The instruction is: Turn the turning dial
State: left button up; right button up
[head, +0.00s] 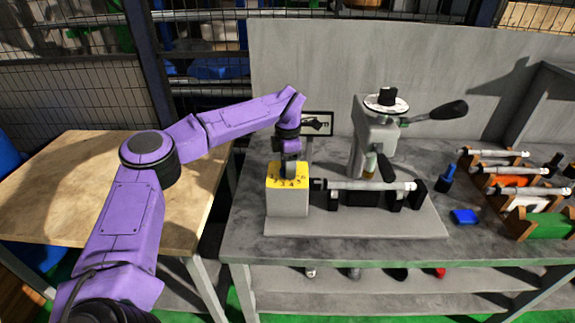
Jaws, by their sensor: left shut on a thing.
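The dial unit (287,200) is a light grey box with a yellow numbered top (287,183). It stands at the left end of the grinder's base plate on the grey bench. My left gripper (289,168) reaches down onto the yellow top from above, at the end of my purple arm. It is shut on the turning dial, which is mostly hidden behind the gripper. Some digits show on the yellow face in front of it. My right gripper is not in view.
A metal shaft (370,186) lies level to the right of the dial unit. Behind it stands a grey grinder head (375,135) with a black-handled lever (440,111). A blue block (465,216) and racks of shafts are at the right. A wooden table (90,185) is at the left.

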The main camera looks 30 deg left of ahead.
pick_arm(q)
jog(key=n+b, duration=0.1)
jog(key=n, duration=0.1)
jog(key=shift+n+b, duration=0.3)
jog(key=shift+n, duration=0.1)
jog(key=shift+n+b, duration=0.6)
jog(key=shift+n, duration=0.8)
jog(key=o, duration=1)
jog(key=shift+w, duration=0.1)
notch_tip(320, 180, up, 11)
jog(key=shift+f+b, duration=0.2)
jog(key=shift+b, duration=0.1)
